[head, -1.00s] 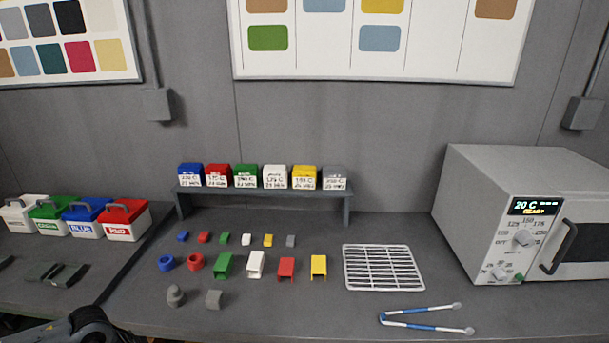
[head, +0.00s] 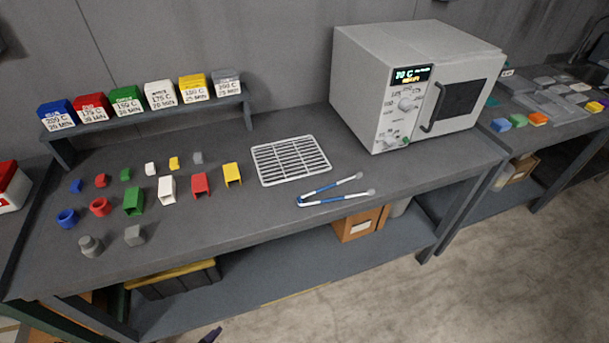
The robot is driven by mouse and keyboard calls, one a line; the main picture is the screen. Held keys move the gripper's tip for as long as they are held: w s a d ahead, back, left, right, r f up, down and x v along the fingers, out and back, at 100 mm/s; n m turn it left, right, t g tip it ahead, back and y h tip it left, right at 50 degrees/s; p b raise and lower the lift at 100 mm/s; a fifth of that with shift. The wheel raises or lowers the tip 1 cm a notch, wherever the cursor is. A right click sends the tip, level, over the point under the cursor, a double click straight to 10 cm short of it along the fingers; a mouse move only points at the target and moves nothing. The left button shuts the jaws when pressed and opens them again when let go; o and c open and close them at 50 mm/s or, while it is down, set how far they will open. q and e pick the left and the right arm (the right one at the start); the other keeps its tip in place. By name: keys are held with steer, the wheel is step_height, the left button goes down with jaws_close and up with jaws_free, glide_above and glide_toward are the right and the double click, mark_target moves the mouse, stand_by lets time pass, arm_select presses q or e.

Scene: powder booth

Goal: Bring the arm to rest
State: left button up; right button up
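Neither of my grippers can be made out in the head view. A small dark tip (head: 212,335) shows at the bottom edge over the floor; I cannot tell what it is. No arm is over the grey workbench (head: 240,214). The blue-handled tongs (head: 335,198) lie on the bench in front of the white wire rack (head: 290,160), which is empty.
A grey oven (head: 400,85) stands at the bench's right end, door shut. Coloured labelled boxes (head: 127,102) stand on a raised shelf (head: 150,122). Small coloured parts, including a green channel (head: 133,201), lie in front. A lower shelf (head: 300,270) holds boxes. Another table stands right.

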arm_select(q)
steer(key=s+a+n+g+y+p, duration=0.2)
steer(key=s+a+n+g, duration=0.25)
steer(key=s, duration=0.25)
step_height(320, 180, up, 33)
steer(key=d+p, duration=0.1)
steer(key=p, duration=3.2)
steer(key=shift+w+r, duration=0.15)
steer(key=shift+w, duration=0.1)
